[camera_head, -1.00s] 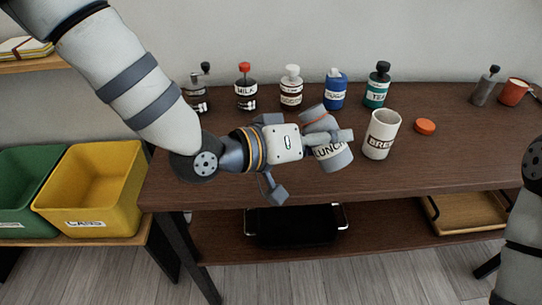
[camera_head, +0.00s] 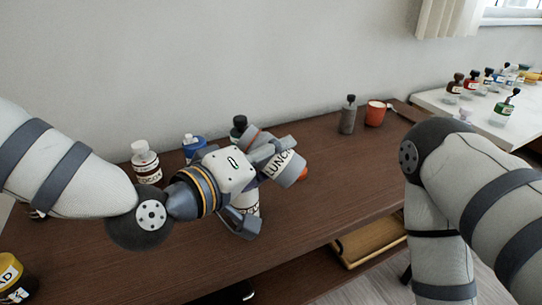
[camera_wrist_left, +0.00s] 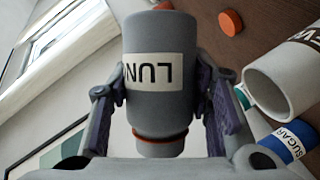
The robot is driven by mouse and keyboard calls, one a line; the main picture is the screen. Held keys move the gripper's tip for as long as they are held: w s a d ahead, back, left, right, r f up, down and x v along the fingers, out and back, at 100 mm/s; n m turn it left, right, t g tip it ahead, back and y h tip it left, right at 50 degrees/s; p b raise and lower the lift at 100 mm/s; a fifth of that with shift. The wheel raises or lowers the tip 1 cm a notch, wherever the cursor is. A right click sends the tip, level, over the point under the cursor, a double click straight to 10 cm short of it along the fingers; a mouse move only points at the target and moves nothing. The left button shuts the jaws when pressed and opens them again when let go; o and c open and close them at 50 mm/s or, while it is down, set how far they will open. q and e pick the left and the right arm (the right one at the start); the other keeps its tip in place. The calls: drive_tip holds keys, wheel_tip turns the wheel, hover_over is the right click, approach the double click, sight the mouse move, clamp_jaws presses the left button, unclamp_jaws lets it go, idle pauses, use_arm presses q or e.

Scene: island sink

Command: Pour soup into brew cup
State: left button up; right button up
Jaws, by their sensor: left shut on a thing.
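My left gripper (camera_head: 258,180) is shut on the grey soup container labelled LUNCH (camera_head: 284,165), held tilted above the table. The container also fills the middle of the left wrist view (camera_wrist_left: 160,100), between the two fingers. The white brew cup (camera_head: 250,202) is mostly hidden behind my left gripper in the head view. In the left wrist view the cup (camera_wrist_left: 275,88) shows to the right of the container, apart from it in the picture. No soup is visible. My right arm shows at the right, but its gripper is out of view.
An orange lid (camera_head: 303,174) lies by the container. A COCOA bottle (camera_head: 146,165), a blue sugar bottle (camera_head: 193,147) and a dark-capped bottle (camera_head: 239,123) stand along the back. A grey bottle (camera_head: 348,115) and red cup (camera_head: 376,113) stand farther right. The table's right half is mostly clear.

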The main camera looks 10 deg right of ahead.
sight(264, 134)
use_arm(q)
drive_tip(key=shift+w+d, duration=0.2)
drive_tip(key=n+b, duration=0.1)
drive_tip(key=r+n+h+b, duration=0.1)
drive_tip(key=n, duration=0.1)
drive_tip(key=n+h+b, duration=0.1)
drive_tip(key=shift+a+r+n+t+b, duration=0.25)
drive_tip(key=shift+r+n+t+b, duration=0.05)
drive_tip(key=r+n+b, duration=0.1)
drive_tip(key=n, duration=0.1)
drive_tip(key=a+r+n+t+h+b, duration=0.1)
drive_tip(key=r+n, duration=0.1)
drive_tip(key=shift+w+n, duration=0.2)
drive_tip(key=shift+n, duration=0.1)
drive_tip(key=shift+a+r+n+t, duration=0.1)
drive_tip(key=shift+r+n+t, duration=0.15)
drive_tip(key=shift+n+t, duration=0.15)
drive_tip(key=shift+r+n, duration=0.3)
drive_tip(key=shift+r, duration=0.1)
use_arm(e)
drive_tip(key=s+f+g, duration=0.2)
drive_tip(key=s+f, duration=0.4)
drive_tip(key=shift+s+d+f+g, duration=0.15)
drive_tip(key=shift+s+f+g, duration=0.2)
drive_tip(key=shift+f+g, duration=0.05)
use_arm(q)
drive_tip(key=shift+w+h, duration=0.1)
drive_tip(key=shift+h, duration=0.2)
